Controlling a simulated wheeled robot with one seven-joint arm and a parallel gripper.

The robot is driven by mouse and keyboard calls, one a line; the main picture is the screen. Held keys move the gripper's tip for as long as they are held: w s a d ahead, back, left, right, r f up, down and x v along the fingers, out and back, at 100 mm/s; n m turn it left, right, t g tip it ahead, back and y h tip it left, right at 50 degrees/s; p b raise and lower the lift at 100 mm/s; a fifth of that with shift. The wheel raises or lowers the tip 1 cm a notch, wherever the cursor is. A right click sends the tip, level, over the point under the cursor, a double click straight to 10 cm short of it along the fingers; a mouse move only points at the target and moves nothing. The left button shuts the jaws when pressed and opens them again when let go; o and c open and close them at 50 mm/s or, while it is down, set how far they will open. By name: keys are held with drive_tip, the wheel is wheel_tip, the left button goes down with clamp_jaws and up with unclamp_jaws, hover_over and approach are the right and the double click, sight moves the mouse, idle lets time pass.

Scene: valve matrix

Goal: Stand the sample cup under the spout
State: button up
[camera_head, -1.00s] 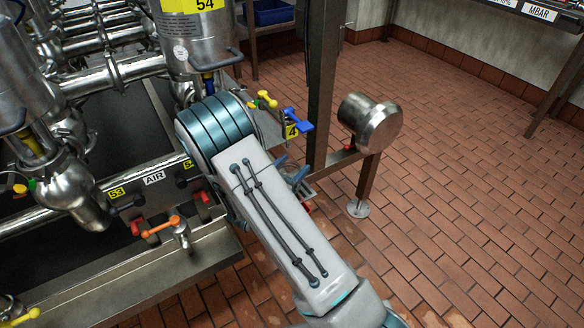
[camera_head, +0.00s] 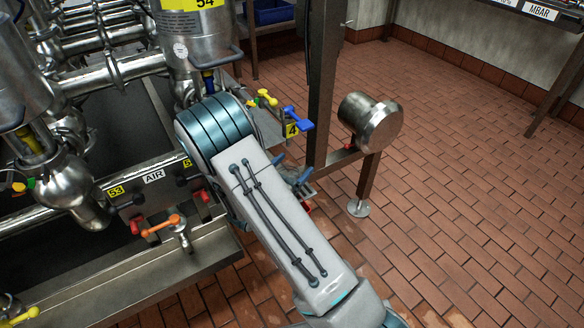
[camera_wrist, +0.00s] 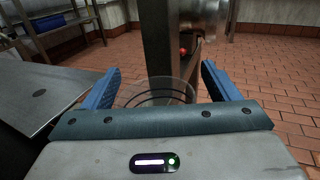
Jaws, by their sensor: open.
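My gripper (camera_wrist: 162,72) is open, with a blue finger on each side of the wrist view. A clear cup (camera_wrist: 157,92) with dark rings shows between the fingers; its lower part is hidden by the gripper body. Whether the fingers touch it, I cannot tell. In the head view my gripper (camera_head: 291,169) is partly hidden behind my arm, and I cannot make out the cup there. An orange-handled tap (camera_head: 181,233) with a short metal outlet is on the front rail, left of my arm; whether it is the task's spout is unclear.
A steel post (camera_head: 321,85) and a round metal housing (camera_head: 371,121) on a stand are close beyond my gripper. A steel plate (camera_wrist: 40,92) lies left in the wrist view. Blue (camera_head: 298,119) and yellow (camera_head: 266,98) handles are near my arm. Floor at right is clear.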

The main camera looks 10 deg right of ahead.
drive_tip(key=p+v, duration=0.2)
drive_tip(key=v, duration=1)
drive_tip(key=s+d+r+m+g+y, duration=0.3)
drive_tip(key=s+d+r+m+g, duration=0.6)
drive_tip(key=s+d+m+g, duration=0.5)
drive_tip(key=s+a+r+m+t+y, duration=0.3)
drive_tip(key=s+a+r+m+y, duration=0.3)
drive_tip(key=m+y, duration=0.4)
drive_tip(key=shift+a+r+m+t+y, duration=0.35)
drive_tip(key=shift+r+m, duration=0.25)
drive_tip(key=shift+m, duration=0.4)
